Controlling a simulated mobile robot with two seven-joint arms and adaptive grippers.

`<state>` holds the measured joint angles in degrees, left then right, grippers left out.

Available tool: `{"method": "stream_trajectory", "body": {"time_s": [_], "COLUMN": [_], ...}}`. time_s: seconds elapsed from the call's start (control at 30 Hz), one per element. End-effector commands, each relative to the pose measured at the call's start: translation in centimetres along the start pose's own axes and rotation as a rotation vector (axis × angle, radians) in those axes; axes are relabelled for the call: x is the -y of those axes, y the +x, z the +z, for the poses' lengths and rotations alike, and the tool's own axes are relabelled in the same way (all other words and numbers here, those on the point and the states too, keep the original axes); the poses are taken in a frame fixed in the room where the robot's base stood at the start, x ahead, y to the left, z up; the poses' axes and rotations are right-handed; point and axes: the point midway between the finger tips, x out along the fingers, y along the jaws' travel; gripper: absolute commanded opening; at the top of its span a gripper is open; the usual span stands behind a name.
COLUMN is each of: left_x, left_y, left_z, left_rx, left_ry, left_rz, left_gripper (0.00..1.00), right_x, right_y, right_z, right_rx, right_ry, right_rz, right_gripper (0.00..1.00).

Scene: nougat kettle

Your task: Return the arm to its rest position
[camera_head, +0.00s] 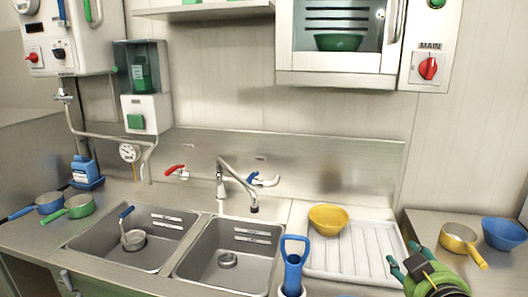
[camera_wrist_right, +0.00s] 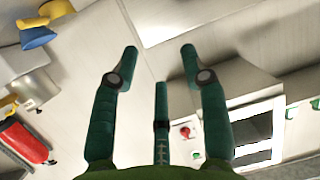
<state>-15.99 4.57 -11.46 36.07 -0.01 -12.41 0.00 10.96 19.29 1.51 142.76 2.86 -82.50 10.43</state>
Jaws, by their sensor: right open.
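My right gripper (camera_head: 400,262) is at the lower right of the head view, in front of the right end of the drainboard. Its green fingers are spread with nothing between them. In the right wrist view the gripper (camera_wrist_right: 160,55) also shows open and empty, with the wall behind it. My left gripper is not in view.
A yellow bowl (camera_head: 328,219) sits on the ribbed drainboard (camera_head: 385,241). A yellow pan (camera_head: 459,238) and a blue bowl (camera_head: 503,233) stand on the right counter, close to my right gripper. A blue looped handle (camera_head: 293,251) rises at the front edge. A wall cabinet (camera_head: 335,79) hangs above.

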Motion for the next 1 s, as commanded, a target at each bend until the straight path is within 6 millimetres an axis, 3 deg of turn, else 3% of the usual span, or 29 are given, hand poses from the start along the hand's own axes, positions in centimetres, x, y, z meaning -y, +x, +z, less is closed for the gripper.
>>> {"method": "stream_trajectory", "body": {"time_s": [0.03,0.2,0.3,0.4,0.73,0.8,1.0], "left_x": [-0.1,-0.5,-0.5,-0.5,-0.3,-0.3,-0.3], "left_y": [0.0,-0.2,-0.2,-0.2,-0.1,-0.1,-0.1], "left_z": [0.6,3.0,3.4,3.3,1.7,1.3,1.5], "left_rx": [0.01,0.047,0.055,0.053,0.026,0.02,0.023], "left_ry": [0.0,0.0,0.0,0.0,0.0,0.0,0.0], "left_rz": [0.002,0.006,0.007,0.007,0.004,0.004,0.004], "left_gripper": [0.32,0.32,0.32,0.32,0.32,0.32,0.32], "right_x": [1.2,4.7,6.2,7.4,10.0,10.3,11.3], "right_y": [0.1,-2.2,-4.6,-7.1,-15.6,-13.9,-11.5], "right_z": [4.2,16.4,22.0,26.3,35.7,37.2,42.3], "right_rx": [0.1,0.394,0.538,0.652,0.946,0.941,0.965], "right_ry": [-0.014,-0.064,-0.086,-0.1,-0.127,-0.131,-0.135], "right_rz": [-0.025,-0.102,-0.144,-0.179,-0.275,-0.27,-0.274], "right_gripper": [0.45,0.45,0.45,0.45,0.45,0.45,0.45]}}
